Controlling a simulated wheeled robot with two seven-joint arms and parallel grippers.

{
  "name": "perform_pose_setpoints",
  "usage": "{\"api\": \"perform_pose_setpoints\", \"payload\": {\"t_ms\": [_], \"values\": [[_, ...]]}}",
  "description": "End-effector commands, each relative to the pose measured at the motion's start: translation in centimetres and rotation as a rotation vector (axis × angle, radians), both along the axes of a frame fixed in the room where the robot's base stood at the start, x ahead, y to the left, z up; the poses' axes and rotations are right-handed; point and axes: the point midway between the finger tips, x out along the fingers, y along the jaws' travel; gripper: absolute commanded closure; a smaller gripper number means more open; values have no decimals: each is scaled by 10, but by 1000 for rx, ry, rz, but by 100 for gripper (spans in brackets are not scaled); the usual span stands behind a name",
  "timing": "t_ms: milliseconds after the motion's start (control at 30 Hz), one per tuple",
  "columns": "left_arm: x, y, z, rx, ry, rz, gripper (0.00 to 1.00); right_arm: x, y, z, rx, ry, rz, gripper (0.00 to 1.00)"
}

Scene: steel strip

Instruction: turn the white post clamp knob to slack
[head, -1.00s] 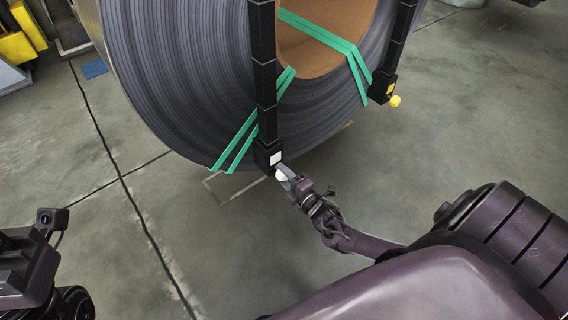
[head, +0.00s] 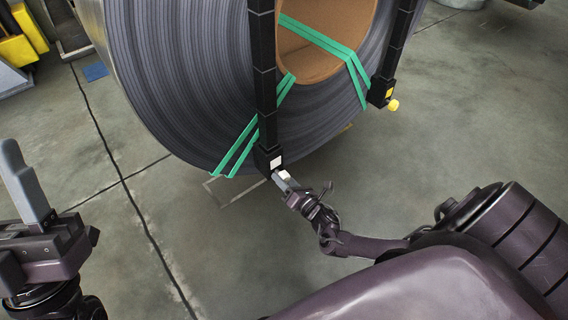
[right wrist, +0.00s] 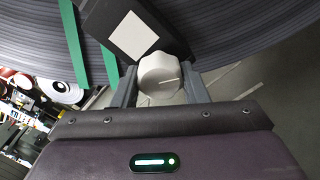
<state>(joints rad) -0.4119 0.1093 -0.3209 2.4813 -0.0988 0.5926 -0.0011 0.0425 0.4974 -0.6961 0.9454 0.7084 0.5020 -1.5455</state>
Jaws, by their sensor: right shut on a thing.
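The white knob (right wrist: 160,78) sits on the lower end of a black post (head: 264,80), beside a white square label (head: 276,162) on the clamp block (head: 268,155). In the right wrist view the knob lies between the two grey fingers of my right gripper (right wrist: 160,88), which is shut on it. A thin pointer line on the knob's face runs nearly level. In the head view the right gripper (head: 283,180) covers most of the knob. My left gripper (head: 28,185) stands at the left edge, away from the posts; one grey finger shows, and its opening is unclear.
A large steel strip coil (head: 180,90) with green straps (head: 240,145) stands behind the posts. A second black post (head: 398,45) at the right carries a yellow knob (head: 393,105). The concrete floor (head: 460,120) is clear on the right. Yellow items (head: 20,40) stand at the far left.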

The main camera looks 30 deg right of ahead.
Motion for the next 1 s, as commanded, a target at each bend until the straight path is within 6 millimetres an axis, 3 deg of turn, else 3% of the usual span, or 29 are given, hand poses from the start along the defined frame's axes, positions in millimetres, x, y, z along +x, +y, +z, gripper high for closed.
{"api": "perform_pose_setpoints", "payload": {"t_ms": [500,1000], "values": [[42,-19,-46,121,303,0,55,0,-1,-1,-489,-36,1,83],[67,-32,-103,236,584,-5,55,0,-2,-1,-962,-73,1,83]]}}
